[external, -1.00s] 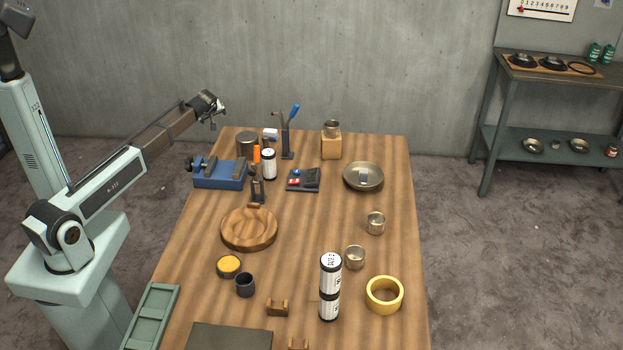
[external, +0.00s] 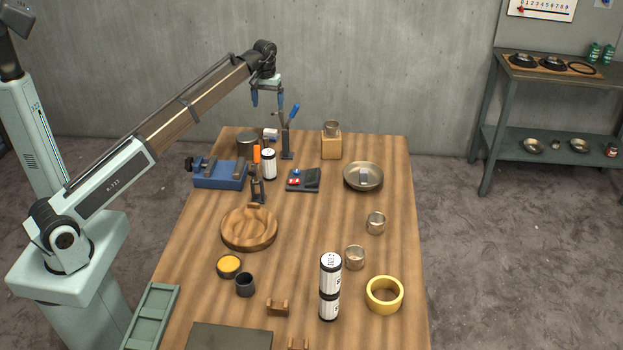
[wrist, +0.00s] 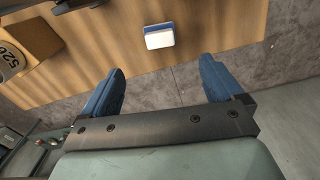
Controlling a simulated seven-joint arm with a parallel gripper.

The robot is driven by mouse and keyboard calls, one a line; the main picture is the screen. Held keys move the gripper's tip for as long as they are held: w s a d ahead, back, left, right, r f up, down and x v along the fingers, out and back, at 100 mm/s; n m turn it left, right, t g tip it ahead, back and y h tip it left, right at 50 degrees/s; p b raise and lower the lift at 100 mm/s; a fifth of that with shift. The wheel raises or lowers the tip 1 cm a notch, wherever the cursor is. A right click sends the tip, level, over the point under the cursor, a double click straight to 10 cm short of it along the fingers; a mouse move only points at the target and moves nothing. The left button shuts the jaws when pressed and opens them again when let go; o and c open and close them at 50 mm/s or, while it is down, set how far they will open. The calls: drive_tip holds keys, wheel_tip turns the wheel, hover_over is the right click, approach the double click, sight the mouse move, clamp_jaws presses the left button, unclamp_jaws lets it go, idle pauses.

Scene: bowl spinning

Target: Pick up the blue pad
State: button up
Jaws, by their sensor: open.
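The pad (external: 270,134), a small block with a white top and blue along its edge, stands near the far edge of the table, behind a white cylinder. It also shows in the wrist view (wrist: 159,37), lying on the wood near the table edge. My gripper (external: 267,99) points down above the far end of the table, higher than the pad and apart from it. Its two blue fingers (wrist: 161,66) are open with nothing between them. In the wrist view the pad lies ahead of the fingers, roughly centred between them.
A toggle clamp with a blue handle (external: 291,125) rises just right of the pad. A grey tin (external: 247,142) is on its left, and the white cylinder (external: 268,164) is in front. A blue vise (external: 220,174) and a wooden block (external: 331,146) stand nearby.

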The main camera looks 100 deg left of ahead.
sight(270, 131)
wheel_tip(270, 131, down, 8)
drive_tip(key=shift+f, duration=0.2)
drive_tip(key=shift+d+f, duration=0.15)
drive_tip(key=shift+f, duration=1.15)
drive_tip(key=shift+d+f, duration=0.1)
drive_tip(key=shift+f, duration=1.2)
drive_tip(key=c, duration=1.1)
drive_tip(key=shift+c, duration=0.2)
drive_tip(key=shift+r, duration=0.1)
